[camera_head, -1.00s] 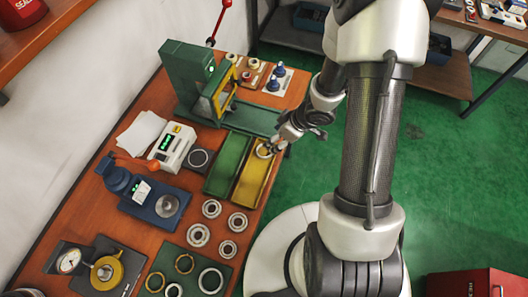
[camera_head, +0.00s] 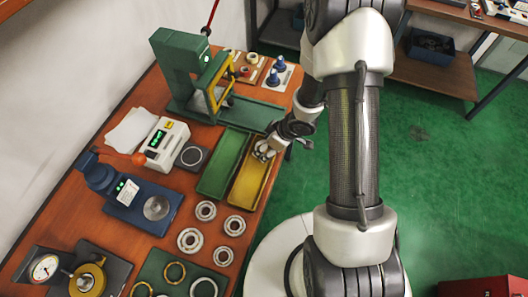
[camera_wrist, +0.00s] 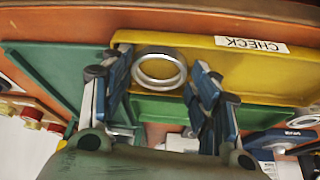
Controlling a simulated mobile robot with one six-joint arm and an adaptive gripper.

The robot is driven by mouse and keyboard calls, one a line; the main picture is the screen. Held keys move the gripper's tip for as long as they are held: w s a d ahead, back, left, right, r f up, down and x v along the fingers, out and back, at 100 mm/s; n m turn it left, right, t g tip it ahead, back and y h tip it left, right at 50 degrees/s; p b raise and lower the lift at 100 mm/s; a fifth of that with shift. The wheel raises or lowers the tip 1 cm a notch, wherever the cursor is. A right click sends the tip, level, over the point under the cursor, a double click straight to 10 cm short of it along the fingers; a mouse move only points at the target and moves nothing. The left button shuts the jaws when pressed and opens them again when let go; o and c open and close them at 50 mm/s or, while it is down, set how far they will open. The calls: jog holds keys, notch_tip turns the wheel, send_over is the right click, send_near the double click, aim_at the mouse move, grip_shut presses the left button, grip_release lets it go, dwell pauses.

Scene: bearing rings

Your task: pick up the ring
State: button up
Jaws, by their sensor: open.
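A shiny metal ring (camera_wrist: 180,80) shows in the wrist view at the yellow tray (camera_wrist: 220,62), which bears a CHECK label. My gripper (camera_wrist: 158,74) is open, with one blue-grey finger on each side of the ring and nothing clasped. I cannot tell whether a finger touches the ring. In the head view my gripper (camera_head: 265,152) is over the far part of the yellow tray (camera_head: 246,190), and it mostly covers the ring there.
A green tray (camera_head: 222,165) adjoins the yellow one. A green press (camera_head: 180,75) stands beyond. Several loose bearings (camera_head: 190,249) and a dark green mat (camera_head: 205,272) with rings lie nearer. A blue device (camera_head: 125,192) and a white meter (camera_head: 165,140) stand left.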

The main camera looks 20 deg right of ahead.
jog(key=shift+f, duration=0.1)
jog(key=c, duration=0.7)
jog(key=shift+o, duration=0.2)
